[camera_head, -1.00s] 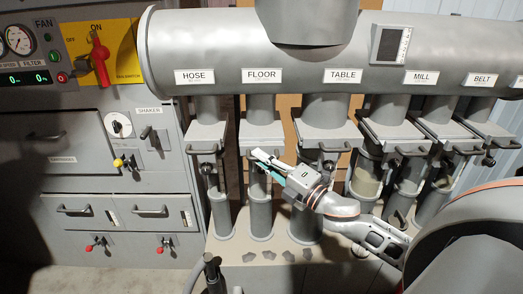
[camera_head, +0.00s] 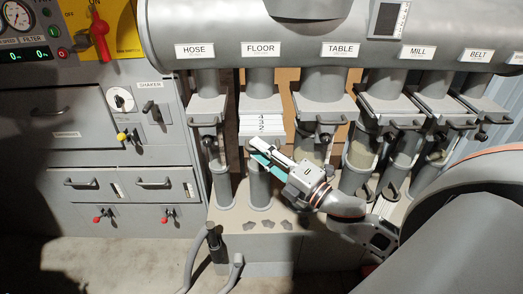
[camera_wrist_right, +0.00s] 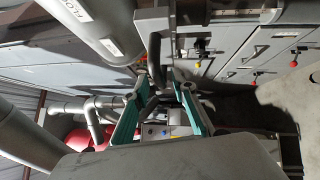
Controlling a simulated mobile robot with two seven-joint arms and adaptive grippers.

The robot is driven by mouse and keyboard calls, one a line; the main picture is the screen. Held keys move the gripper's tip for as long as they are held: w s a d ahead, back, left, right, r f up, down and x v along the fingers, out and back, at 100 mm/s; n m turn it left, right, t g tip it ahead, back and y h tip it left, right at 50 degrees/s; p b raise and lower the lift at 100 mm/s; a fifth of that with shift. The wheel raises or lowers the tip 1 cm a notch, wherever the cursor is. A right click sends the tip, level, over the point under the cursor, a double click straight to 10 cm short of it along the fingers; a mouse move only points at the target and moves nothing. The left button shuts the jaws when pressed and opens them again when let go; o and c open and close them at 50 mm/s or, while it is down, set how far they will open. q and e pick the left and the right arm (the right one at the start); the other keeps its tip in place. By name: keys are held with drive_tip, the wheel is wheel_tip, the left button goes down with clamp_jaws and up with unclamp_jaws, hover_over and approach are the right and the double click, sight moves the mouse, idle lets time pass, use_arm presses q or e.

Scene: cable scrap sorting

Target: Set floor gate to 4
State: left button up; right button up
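The floor gate (camera_head: 258,104) is below the FLOOR label (camera_head: 260,50) on the large duct. A white scale plate (camera_head: 262,125) shows at its front, with a 4 and a 2 readable. My right gripper (camera_head: 256,149) is just below and in front of this plate, its fingers hiding the gate's handle in the head view. In the right wrist view, the dark handle (camera_wrist_right: 153,80) lies between the teal fingertips of my right gripper (camera_wrist_right: 162,78), nearer the left one. The fingers are apart, with a gap visible. My left gripper is not in view.
The hose gate (camera_head: 207,110) is left of the floor gate and the table gate (camera_head: 325,106) is right of it, both close. Mill and belt gates stand farther right. A grey cabinet (camera_head: 70,150) with drawers and a red switch (camera_head: 100,35) fills the left.

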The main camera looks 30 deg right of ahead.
drive_tip(key=shift+w+d, duration=0.1)
drive_tip(key=v, duration=1.2)
drive_tip(key=shift+f, duration=0.1)
idle(0.4)
wheel_tip(320, 180, down, 15)
drive_tip(key=a+m+g+h, duration=0.2)
drive_tip(key=m+g+h, duration=0.1)
drive_tip(key=m, duration=0.7)
drive_tip(key=s+a+f+m+g, duration=0.2)
drive_tip(key=a+f+m, duration=0.2)
drive_tip(key=a+f, duration=0.2)
drive_tip(key=s+a+f+m+g+y, duration=0.1)
drive_tip(key=s+a+f+m+g, duration=0.1)
drive_tip(key=a+f, duration=0.4)
wheel_tip(320, 180, down, 5)
drive_tip(key=shift+s+a+f+m+g, duration=0.1)
drive_tip(key=shift+s+a+m+g, duration=0.1)
drive_tip(key=shift+m+g, duration=0.6)
